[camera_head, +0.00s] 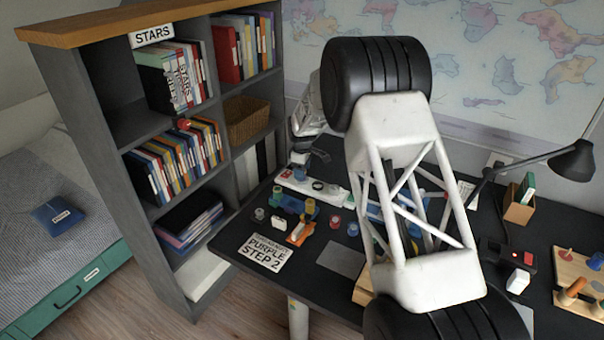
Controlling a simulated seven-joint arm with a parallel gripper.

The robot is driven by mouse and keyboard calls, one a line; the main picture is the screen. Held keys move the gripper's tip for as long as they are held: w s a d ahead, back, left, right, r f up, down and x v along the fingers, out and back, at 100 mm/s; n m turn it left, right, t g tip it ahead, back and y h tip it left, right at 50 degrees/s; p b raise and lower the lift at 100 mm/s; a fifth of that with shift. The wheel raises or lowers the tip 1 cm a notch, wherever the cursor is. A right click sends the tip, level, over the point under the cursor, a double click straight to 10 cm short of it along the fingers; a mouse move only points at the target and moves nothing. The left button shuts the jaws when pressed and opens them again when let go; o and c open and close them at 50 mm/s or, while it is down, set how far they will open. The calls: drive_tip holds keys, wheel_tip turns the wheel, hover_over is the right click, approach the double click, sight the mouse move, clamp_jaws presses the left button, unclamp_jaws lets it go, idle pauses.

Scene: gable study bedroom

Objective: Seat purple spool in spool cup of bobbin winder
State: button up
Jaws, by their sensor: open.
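My gripper (309,157) is small and dark at the far side of the desk, below the white wrist and above the back of a long white unit (326,190). The jaws are open; I see nothing held between them. The white unit has a blue round piece and a dark round piece on top, but I cannot tell whether it is the bobbin winder. Small spool-like pieces stand in front of it, including a red one (335,222) and a blue one (353,229). I cannot pick out the purple spool or the spool cup for certain. My arm hides the middle of the desk.
A card reading "PURPLE STEP 2" (265,252) lies at the desk's left front. An orange piece (300,234) is right of it. A tall bookshelf (217,170) borders the desk's left. A lamp (572,161) and a wooden peg board (578,276) are at right.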

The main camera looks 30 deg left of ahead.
wheel_tip(320, 180, up, 10)
drive_tip(key=shift+r, duration=0.2)
idle(0.3)
idle(0.4)
drive_tip(key=shift+r, duration=0.1)
